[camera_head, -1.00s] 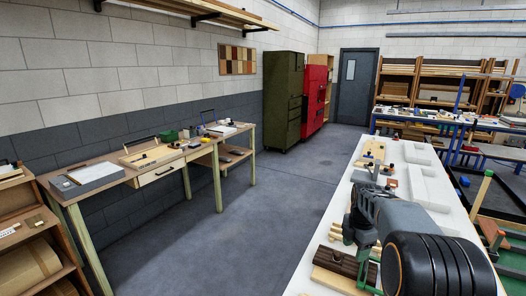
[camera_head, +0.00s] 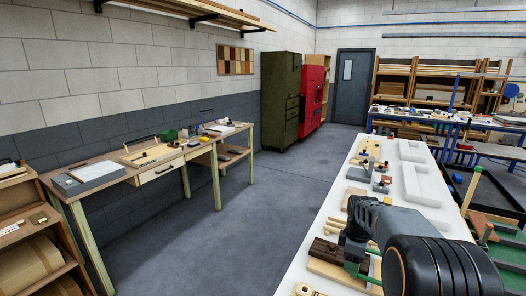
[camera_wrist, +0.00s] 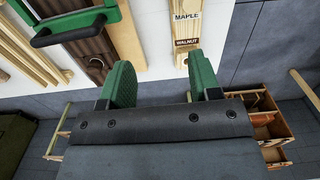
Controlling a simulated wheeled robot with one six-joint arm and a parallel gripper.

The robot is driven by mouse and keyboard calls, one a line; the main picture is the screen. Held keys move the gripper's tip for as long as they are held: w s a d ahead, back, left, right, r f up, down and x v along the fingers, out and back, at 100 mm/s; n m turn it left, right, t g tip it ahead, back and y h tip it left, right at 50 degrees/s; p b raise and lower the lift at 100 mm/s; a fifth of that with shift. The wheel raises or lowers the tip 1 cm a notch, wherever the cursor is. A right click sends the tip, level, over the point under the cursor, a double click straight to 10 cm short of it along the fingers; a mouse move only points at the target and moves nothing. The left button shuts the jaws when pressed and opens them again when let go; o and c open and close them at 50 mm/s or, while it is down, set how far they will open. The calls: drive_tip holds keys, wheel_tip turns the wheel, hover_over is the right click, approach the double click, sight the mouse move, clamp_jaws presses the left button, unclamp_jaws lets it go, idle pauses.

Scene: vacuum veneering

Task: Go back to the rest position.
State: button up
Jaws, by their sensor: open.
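My gripper (camera_wrist: 162,80) shows in the wrist view with its two green fingers apart and nothing between them. In the head view my arm reaches over the right front of the white bench (camera_head: 318,250), its wrist low over the near end. No part of the gripper shows there clearly enough to judge its fingers.
In the wrist view, a strip marked MAPLE and WALNUT (camera_wrist: 187,30) lies beyond the fingers. A wooden workbench (camera_head: 122,171) stands left. The grey floor (camera_head: 235,215) between the benches is clear.

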drive_tip(key=s+a+r+m+t, duration=0.2)
drive_tip(key=s+a+m, duration=0.3)
drive_tip(key=s, duration=0.5)
drive_tip(key=s+a+r+m+t, duration=0.2)
drive_tip(key=s+a+r+m, duration=0.2)
drive_tip(key=s+m, duration=0.3)
drive_tip(key=s+a, duration=0.1)
drive_tip(key=s, duration=0.2)
drive_tip(key=shift+m, duration=0.3)
drive_tip(key=shift+d+r, duration=0.1)
drive_tip(key=shift+d, duration=0.1)
